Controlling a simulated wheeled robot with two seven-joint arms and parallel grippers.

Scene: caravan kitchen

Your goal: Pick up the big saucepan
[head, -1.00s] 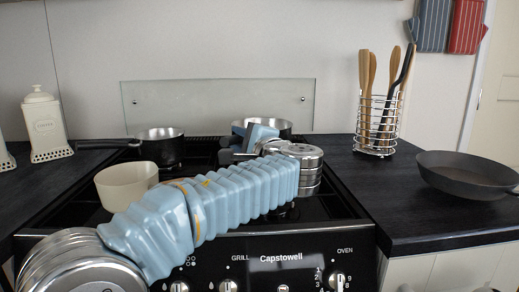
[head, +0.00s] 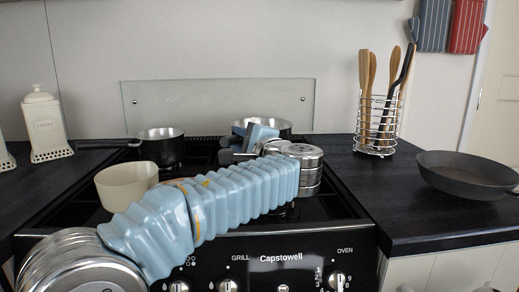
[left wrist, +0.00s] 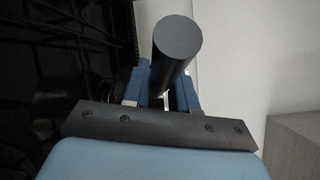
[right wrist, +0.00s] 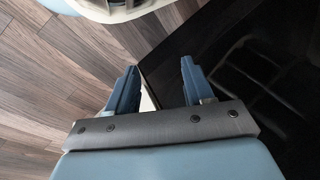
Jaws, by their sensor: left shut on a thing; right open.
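The big saucepan (head: 283,126), with a shiny metal inside, stands at the back right of the hob; my left gripper and wrist hide much of it. My left gripper (head: 252,140) is at its near side. In the left wrist view, the left gripper (left wrist: 160,92) is shut on the pan's dark round handle (left wrist: 178,38), whose end points at the camera. No clear gap shows between the pan and the hob. My right gripper (right wrist: 160,82) is open and empty in the right wrist view, with wood floor and a dark glossy surface beyond it. It is outside the head view.
A smaller dark saucepan (head: 162,149) stands at the hob's back left, handle pointing left. A cream bowl (head: 126,184) is at the front left, close to my left arm. A utensil rack (head: 375,127) and a dark frying pan (head: 465,176) stand on the right counter (head: 400,215).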

